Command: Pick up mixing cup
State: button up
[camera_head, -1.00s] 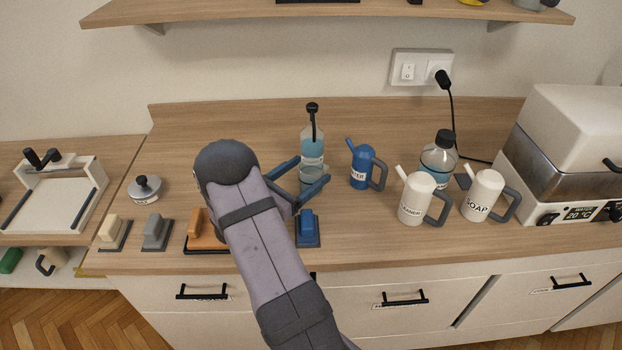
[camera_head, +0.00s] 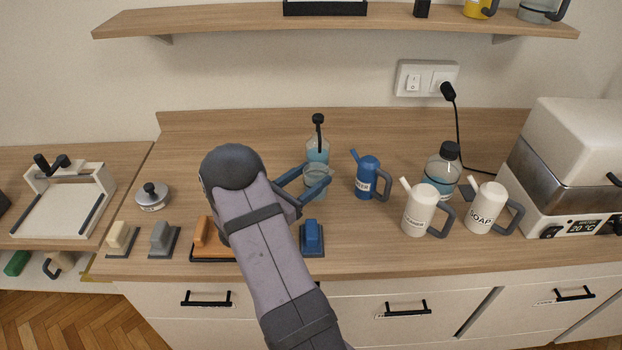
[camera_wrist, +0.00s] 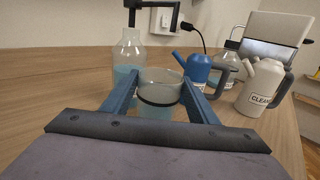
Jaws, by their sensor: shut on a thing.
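The mixing cup (camera_head: 317,181) is a clear glass cup standing upright between the two blue fingers of my gripper (camera_head: 317,172). In the wrist view the cup (camera_wrist: 161,112) shows a dark band around it, with my gripper (camera_wrist: 157,96) holding it from both sides. My gripper is shut on the cup. The cup is in front of a clear bottle (camera_wrist: 129,55) with pale blue liquid and a black pump top. My arm hides part of the counter below, and whether the cup touches the counter is hard to tell.
To the right stand a blue pitcher (camera_head: 367,180), a white cleaner pitcher (camera_head: 418,212), a black-capped bottle (camera_head: 440,168) and a white soap pitcher (camera_head: 485,208). A blue block (camera_head: 312,236) sits in front. A shelf (camera_head: 220,22) runs above.

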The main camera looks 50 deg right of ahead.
jog(key=a+r, duration=0.1)
jog(key=a, duration=4.4)
jog(key=shift+r, duration=0.2)
jog(key=shift+s, duration=0.1)
